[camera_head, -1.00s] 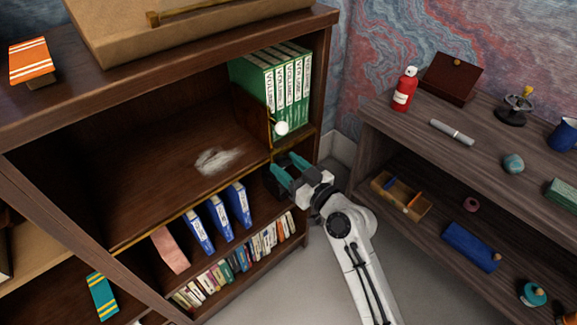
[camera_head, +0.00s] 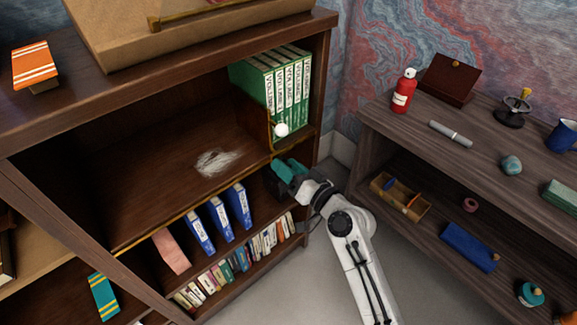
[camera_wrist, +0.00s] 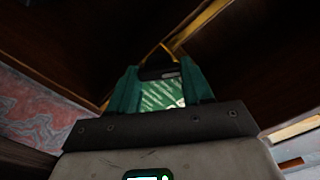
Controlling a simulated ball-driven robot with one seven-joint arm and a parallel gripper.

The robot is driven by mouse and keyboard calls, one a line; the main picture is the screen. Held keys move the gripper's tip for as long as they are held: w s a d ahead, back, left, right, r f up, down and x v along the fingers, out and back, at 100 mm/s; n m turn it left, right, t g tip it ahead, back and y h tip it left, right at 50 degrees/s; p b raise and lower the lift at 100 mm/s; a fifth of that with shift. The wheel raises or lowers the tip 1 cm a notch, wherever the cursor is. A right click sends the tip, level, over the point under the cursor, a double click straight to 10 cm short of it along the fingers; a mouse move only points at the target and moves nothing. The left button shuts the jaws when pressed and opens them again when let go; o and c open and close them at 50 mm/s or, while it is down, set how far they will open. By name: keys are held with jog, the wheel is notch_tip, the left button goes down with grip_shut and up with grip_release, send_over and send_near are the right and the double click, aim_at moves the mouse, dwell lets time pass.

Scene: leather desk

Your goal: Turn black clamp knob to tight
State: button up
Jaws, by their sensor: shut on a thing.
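My gripper (camera_head: 290,169) is at the right end of the bookcase's middle shelf, just below the green volumes (camera_head: 284,88). Its teal fingers also show in the wrist view (camera_wrist: 161,84). They are shut on a small black piece, which looks like the black clamp knob (camera_wrist: 158,72) and sits between the fingertips. Green with white lettering shows behind it in the wrist view. In the head view the fingers hide the knob, and a dark block shows just left of them. I cannot read any tight mark.
Blue binders (camera_head: 220,219) stand on the shelf below. The desk (camera_head: 500,145) at right holds a red bottle (camera_head: 404,91) and other items. Floor between is clear.

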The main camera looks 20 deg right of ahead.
jog(key=m+p, duration=0.1)
jog(key=m, duration=0.4)
jog(key=m+p, duration=0.2)
jog(key=m, duration=0.3)
jog(key=shift+d+f, duration=0.1)
jog(key=shift+f, duration=0.1)
jog(key=shift+m, duration=0.4)
jog(key=o, duration=1.1)
jog(key=shift+c, duration=0.2)
jog(key=shift+s, duration=0.1)
jog(key=v, duration=1)
jog(key=shift+s+d, duration=0.15)
jog(key=shift+s, duration=0.15)
